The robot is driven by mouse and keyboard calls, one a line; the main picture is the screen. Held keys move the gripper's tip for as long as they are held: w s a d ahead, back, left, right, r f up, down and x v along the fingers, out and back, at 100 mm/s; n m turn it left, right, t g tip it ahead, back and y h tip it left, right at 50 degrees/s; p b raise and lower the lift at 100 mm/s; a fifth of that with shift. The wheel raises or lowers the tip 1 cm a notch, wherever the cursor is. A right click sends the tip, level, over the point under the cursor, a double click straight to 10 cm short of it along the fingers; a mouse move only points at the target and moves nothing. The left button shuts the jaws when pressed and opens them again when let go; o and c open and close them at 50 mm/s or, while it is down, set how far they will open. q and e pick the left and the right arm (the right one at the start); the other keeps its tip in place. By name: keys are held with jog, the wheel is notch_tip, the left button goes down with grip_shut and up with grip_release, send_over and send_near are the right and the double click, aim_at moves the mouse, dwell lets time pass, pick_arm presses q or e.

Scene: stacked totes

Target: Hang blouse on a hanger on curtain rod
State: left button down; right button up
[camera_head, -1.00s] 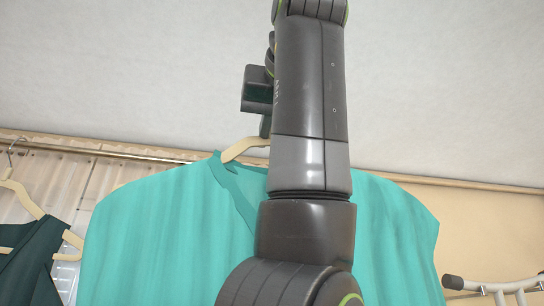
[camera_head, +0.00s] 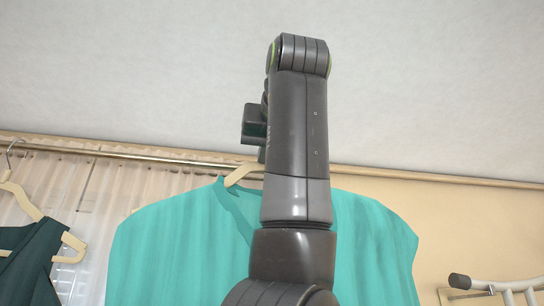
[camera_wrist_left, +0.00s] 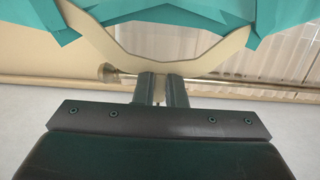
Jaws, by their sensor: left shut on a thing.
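The turquoise blouse (camera_head: 165,245) hangs on a cream hanger (camera_head: 236,176) in the middle of the head view. My left arm crosses in front of its right part. My left gripper (camera_wrist_left: 162,88) is shut on the hanger, near its top middle (camera_wrist_left: 160,66) in the wrist view. In the head view the fingertips and the hanger's hook are hidden behind my arm. The metal curtain rod (camera_head: 110,154) runs across, just above the blouse. It also shows behind the fingers in the wrist view (camera_wrist_left: 120,77). I cannot tell whether the hook touches the rod. My right gripper is not in view.
A dark green garment (camera_head: 28,262) hangs on another cream hanger (camera_head: 22,196) at the left. A sheer curtain (camera_head: 110,185) hangs behind. A pale tubular frame with a dark end cap (camera_head: 460,281) is at the lower right. The rod stretch right of the blouse looks clear.

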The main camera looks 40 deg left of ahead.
pick_arm(q)
jog(key=shift+w+a, duration=0.4)
jog(key=shift+a, duration=0.2)
jog(key=x, duration=1.1)
jog(key=shift+w+f+p, duration=0.25)
jog(key=shift+f+p, duration=0.1)
jog(key=shift+f, duration=0.1)
jog(key=shift+a, duration=0.15)
jog(key=c, duration=1.4)
grip_release()
